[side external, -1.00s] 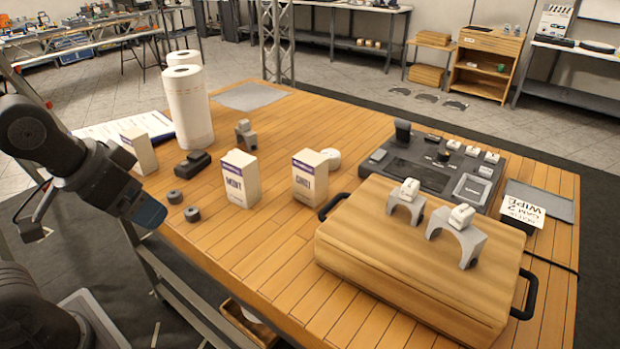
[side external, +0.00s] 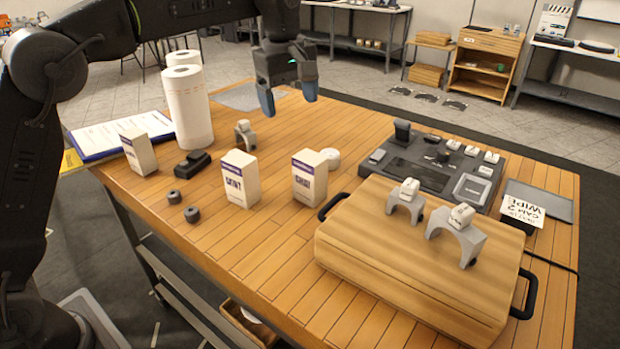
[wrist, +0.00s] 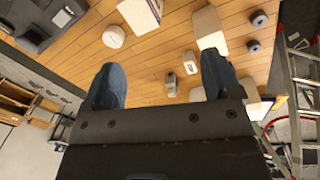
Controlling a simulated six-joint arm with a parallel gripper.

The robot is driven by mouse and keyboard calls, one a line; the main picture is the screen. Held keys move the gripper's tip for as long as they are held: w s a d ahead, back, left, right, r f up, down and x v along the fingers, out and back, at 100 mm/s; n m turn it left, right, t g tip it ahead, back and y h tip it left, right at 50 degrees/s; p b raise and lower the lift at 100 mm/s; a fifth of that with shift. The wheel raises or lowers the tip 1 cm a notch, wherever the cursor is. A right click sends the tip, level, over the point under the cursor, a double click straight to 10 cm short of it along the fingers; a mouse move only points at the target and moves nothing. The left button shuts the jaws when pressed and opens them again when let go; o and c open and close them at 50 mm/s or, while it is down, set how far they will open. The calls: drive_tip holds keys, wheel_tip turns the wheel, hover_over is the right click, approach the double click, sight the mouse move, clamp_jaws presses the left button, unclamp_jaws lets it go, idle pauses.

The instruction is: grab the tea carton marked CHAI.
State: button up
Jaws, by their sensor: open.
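The CHAI carton (side external: 309,178) is a white upright box with a purple band, standing on the wooden table left of the wooden case. It also shows in the wrist view at the top edge, where the carton (wrist: 141,14) is partly cut off. A similar carton marked MINT (side external: 240,179) stands to its left. A third carton (side external: 138,152) stands farther left; its label is unreadable. My gripper (side external: 291,106) is open and empty, fingers down, above the far part of the table behind the cartons. In the wrist view its fingers (wrist: 161,85) are wide apart with nothing between them.
Near the cartons are a white round object (side external: 330,158), a small grey arch (side external: 245,135), a black block (side external: 194,163) and two dark rings (side external: 191,214). The wooden case (side external: 410,260) carries grey arches. A paper roll (side external: 188,108) stands left.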

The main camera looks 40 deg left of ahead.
sight(310, 169)
drive_tip(key=w+f+n, duration=0.1)
drive_tip(key=f, duration=0.5)
drive_tip(key=w+f+n, duration=0.1)
drive_tip(key=w+f, duration=0.1)
drive_tip(key=f, duration=0.4)
drive_tip(key=w+d+f+n+g, duration=0.1)
drive_tip(key=w+f, duration=0.1)
drive_tip(key=f, duration=0.4)
drive_tip(key=shift+f, duration=0.1)
drive_tip(key=c, duration=1)
